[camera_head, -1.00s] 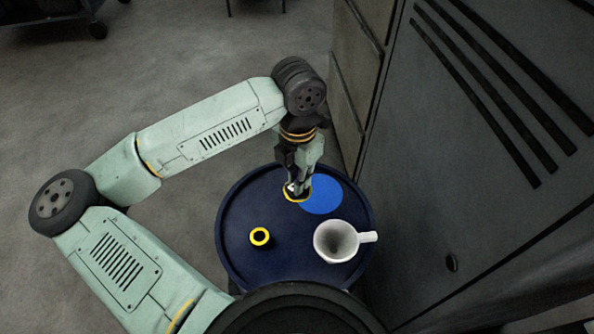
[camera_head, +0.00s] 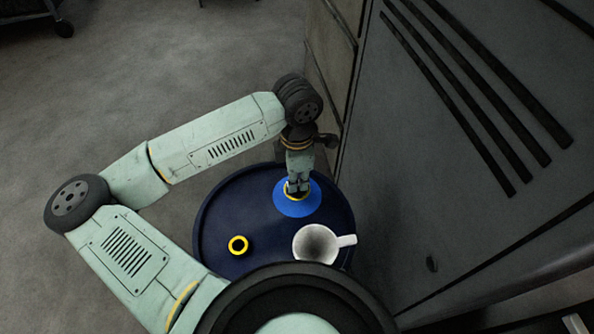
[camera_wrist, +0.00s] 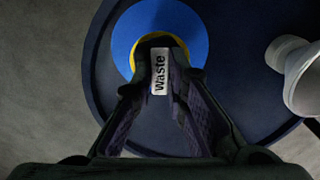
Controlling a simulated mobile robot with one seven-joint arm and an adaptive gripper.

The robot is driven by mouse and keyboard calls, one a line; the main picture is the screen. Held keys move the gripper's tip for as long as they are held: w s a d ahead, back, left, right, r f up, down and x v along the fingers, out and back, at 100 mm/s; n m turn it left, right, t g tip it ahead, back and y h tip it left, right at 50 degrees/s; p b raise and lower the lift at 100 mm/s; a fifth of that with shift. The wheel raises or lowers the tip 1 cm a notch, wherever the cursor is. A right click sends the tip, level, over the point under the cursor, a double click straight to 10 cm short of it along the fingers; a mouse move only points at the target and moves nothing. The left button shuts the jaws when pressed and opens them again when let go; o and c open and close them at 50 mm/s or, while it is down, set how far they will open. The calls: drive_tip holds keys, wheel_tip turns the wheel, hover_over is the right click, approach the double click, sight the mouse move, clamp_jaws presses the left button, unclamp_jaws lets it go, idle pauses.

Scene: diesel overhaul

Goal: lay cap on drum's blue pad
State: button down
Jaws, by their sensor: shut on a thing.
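My gripper (camera_head: 297,188) is shut on the cap (camera_wrist: 160,72), which shows a white strip marked "waste" and a yellow rim below it. In the wrist view the cap is between the fingertips, over the blue pad (camera_wrist: 180,18). The round blue pad (camera_head: 295,208) lies on the far part of the dark blue drum top (camera_head: 222,215). The cap is mostly hidden by the fingers in the head view. I cannot tell whether the cap touches the pad or is just above it.
A white mug (camera_head: 315,243) stands on the drum's near right, its handle to the right. A yellow ring with a dark centre (camera_head: 238,245) sits at the near left. A large grey cabinet (camera_head: 450,130) rises close on the right. The drum's left part is clear.

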drive_tip(key=shift+f, duration=0.65)
drive_tip(key=c, duration=1.5)
unclamp_jaws()
drive_tip(key=shift+r, duration=0.1)
